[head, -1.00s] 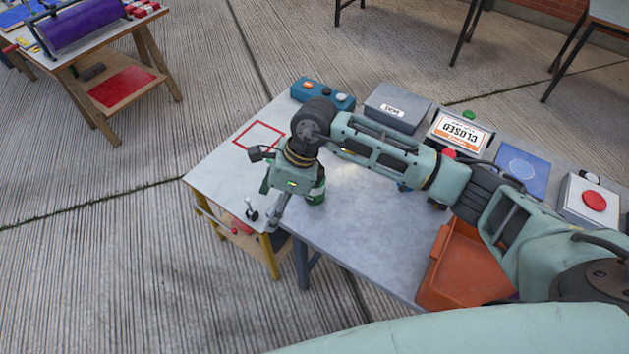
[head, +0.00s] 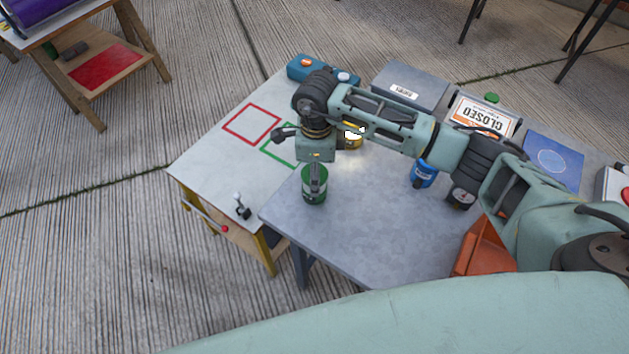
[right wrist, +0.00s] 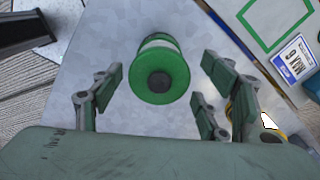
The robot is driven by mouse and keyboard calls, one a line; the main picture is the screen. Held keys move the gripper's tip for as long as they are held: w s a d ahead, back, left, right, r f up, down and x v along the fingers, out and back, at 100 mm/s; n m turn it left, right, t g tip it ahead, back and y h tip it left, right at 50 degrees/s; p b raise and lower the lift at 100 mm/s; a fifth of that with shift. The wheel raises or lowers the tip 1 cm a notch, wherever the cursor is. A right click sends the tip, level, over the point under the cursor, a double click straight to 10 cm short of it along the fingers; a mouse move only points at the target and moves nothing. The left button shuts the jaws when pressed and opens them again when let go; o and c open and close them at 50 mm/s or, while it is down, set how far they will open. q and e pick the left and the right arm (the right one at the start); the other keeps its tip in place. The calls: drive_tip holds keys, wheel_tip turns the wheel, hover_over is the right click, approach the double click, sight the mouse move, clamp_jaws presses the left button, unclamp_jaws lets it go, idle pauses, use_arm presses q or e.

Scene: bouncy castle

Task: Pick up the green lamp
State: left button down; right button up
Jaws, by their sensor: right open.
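The green lamp (head: 314,192) is a small green cylinder with a pale band, standing on the grey table near its left end. In the right wrist view the green lamp (right wrist: 160,72) shows end-on, with a dark round centre. My right gripper (head: 316,172) is above the lamp and partly hides it in the head view. In the right wrist view my right gripper (right wrist: 157,90) is open, with fingers apart to the left and right of the lamp. No grip on it is seen. My left gripper is not in view.
A yellow lamp (head: 353,139) and a blue lamp (head: 423,175) stand farther right on the grey table (head: 350,235). An orange bin (head: 484,250) is at the front right. A white side table (head: 215,160) has red and green outlined squares. Boxes line the back edge.

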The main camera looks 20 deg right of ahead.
drive_tip(key=shift+s+a+f+p, duration=0.15)
drive_tip(key=shift+s+f+p, duration=0.05)
drive_tip(key=shift+f+p, duration=0.15)
drive_tip(key=f, duration=0.2)
drive_tip(key=f+p, duration=0.1)
drive_tip(key=shift+a+f, duration=0.2)
drive_tip(key=shift+f, duration=0.15)
drive_tip(key=shift+w+f, duration=0.1)
drive_tip(key=shift+f, duration=0.3)
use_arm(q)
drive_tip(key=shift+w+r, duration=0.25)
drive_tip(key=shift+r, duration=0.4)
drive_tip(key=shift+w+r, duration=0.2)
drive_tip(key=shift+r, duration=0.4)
use_arm(e)
drive_tip(key=c, duration=1.5)
